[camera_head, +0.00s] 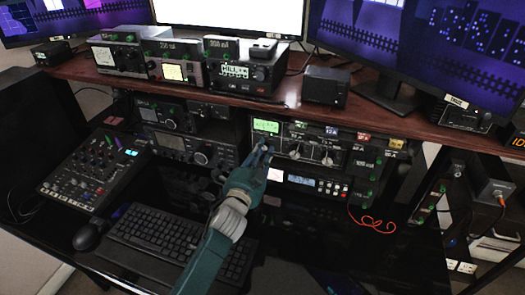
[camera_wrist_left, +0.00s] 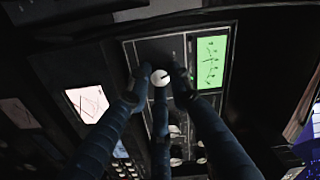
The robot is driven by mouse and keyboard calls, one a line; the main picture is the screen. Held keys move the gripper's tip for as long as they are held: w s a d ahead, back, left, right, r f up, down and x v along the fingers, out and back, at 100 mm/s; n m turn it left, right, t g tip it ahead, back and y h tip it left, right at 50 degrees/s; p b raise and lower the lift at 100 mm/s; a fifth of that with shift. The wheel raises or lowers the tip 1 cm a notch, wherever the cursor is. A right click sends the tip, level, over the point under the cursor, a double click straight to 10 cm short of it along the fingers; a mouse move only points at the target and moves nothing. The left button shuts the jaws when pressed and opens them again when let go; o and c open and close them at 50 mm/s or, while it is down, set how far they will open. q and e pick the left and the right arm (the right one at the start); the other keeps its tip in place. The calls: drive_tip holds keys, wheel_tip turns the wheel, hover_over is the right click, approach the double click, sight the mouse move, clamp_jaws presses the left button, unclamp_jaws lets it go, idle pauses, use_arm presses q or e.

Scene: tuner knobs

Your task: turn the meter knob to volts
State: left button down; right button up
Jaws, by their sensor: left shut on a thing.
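The meter knob (camera_wrist_left: 159,77) is a small round knob with a white face and a dark pointer line. It sits on a dark panel beside the lit green meter (camera_wrist_left: 211,62), which also shows in the head view (camera_head: 266,127). My left gripper (camera_head: 265,146) reaches the panel just below the green meter. In the left wrist view its dark fingers (camera_wrist_left: 160,80) are on both sides of the knob, shut on it. The knob is hidden behind the fingers in the head view. The labels around it are too small to read. My right gripper is not in view.
Two larger knobs (camera_head: 311,154) are to the right on the same panel. A unit with a lit display (camera_head: 312,183) is below, with a red coiled cord (camera_head: 372,222) beside it. A keyboard (camera_head: 160,235), mouse (camera_head: 90,237) and mixer (camera_head: 93,172) are at the left. A wooden shelf (camera_head: 380,122) overhangs the panel.

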use_arm(q)
drive_tip(key=shift+n, duration=1.6)
drive_tip(key=c, duration=1.6)
unclamp_jaws()
drive_tip(key=shift+d, duration=0.1)
drive_tip(key=shift+o, duration=0.2)
drive_tip(key=shift+s, duration=0.1)
drive_tip(key=v, duration=1.2)
drive_tip(key=shift+r+p, duration=0.15)
drive_tip(key=shift+p, duration=0.15)
